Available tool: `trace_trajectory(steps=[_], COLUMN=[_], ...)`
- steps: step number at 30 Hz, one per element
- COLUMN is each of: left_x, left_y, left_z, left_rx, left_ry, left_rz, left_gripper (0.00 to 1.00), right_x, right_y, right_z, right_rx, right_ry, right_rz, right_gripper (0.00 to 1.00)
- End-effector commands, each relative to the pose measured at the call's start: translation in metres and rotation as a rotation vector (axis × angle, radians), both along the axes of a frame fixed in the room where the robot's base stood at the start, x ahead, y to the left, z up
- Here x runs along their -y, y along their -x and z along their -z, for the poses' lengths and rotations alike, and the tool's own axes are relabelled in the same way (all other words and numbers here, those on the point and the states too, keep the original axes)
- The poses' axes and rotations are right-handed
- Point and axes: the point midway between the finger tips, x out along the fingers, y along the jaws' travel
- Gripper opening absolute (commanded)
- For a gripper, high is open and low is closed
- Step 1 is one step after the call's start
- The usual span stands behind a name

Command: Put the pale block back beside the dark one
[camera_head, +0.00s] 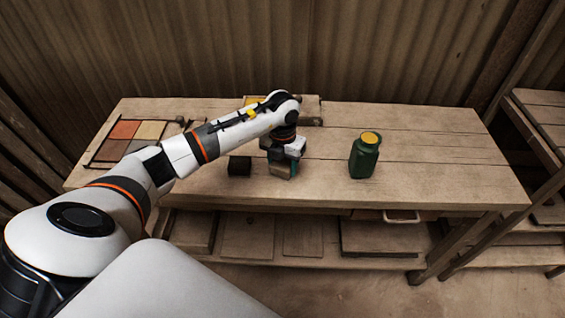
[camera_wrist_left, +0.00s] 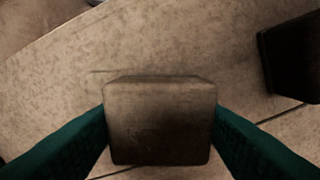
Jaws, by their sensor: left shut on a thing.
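The dark block (camera_head: 239,166) sits on the bench top, left of my left gripper (camera_head: 281,170). In the left wrist view the dark block (camera_wrist_left: 294,58) shows at the right edge, partly cut off. My left gripper is shut on the pale block (camera_wrist_left: 160,120), with a teal finger on each side of it. In the head view the pale block (camera_head: 279,174) shows small between the fingers, a short gap to the right of the dark block. I cannot tell whether it touches the bench. My right gripper is not in view.
A green bottle (camera_head: 365,157) with a yellow cap stands on the bench to the right. A tray of coloured tiles (camera_head: 129,140) lies at the left end. A wooden press-like piece (camera_head: 309,107) stands at the back, partly hidden by my arm. The bench's right end is clear.

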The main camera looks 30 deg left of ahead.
Motion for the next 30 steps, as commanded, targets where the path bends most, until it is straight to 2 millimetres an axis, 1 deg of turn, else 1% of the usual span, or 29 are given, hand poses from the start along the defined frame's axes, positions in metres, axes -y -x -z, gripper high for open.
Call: trace_trajectory(steps=[3,4,6,8,16,18,20,23,30], left_x=[0.0,0.0,0.0,0.0,0.0,0.0,0.0,-0.001,-0.001], left_y=[0.0,0.0,0.0,0.0,0.0,0.0,-0.001,-0.001,-0.001], left_z=[0.004,0.004,0.003,0.003,0.002,-0.002,-0.006,-0.022,-0.074], left_rx=[0.0,0.0,0.0,0.0,0.0,0.0,0.003,0.005,0.006], left_ry=[0.0,0.0,0.0,0.0,0.0,0.0,0.0,-0.001,-0.002], left_rz=[0.0,0.0,0.0,0.0,0.0,0.0,0.0,0.001,0.0], left_gripper=[0.31,0.56,0.67,0.76,0.76,0.76,0.76,0.76,0.76], right_x=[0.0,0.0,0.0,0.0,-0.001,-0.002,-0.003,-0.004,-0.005], right_y=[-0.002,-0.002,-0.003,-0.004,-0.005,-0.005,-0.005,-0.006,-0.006], right_z=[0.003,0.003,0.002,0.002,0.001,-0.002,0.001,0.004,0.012], right_rx=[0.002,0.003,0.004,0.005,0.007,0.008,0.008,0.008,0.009], right_ry=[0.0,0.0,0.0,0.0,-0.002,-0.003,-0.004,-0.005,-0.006], right_rz=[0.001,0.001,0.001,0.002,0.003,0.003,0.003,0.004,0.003], right_gripper=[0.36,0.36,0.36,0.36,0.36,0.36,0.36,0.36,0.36])
